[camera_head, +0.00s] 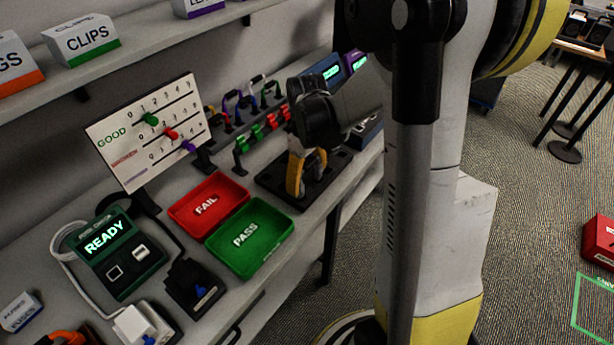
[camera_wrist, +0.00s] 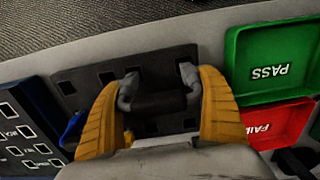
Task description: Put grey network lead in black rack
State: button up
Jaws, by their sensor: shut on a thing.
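My gripper (camera_head: 307,172) reaches down over the black rack (camera_head: 268,181) on the bench. In the head view the lead is mostly hidden by my gripper.
The red FAIL tray (camera_head: 190,214) and green PASS tray (camera_head: 238,262) lie left of the rack. Other coloured leads (camera_head: 262,130) hang behind. A dark blue slotted box (camera_wrist: 27,138) stands beside the rack. The READY tester (camera_head: 121,267) is at front left.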

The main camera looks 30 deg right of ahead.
aim_at(307, 161)
jog(key=shift+f, duration=0.25)
jog(key=shift+f+b, duration=0.25)
jog(key=shift+b, duration=0.15)
jog(key=shift+f+b, duration=0.45)
dwell(0.9)
jog(key=o, duration=1.1)
jog(key=shift+r, duration=0.1)
jog(key=shift+r+p, duration=3.1)
jog(key=shift+r, duration=0.9)
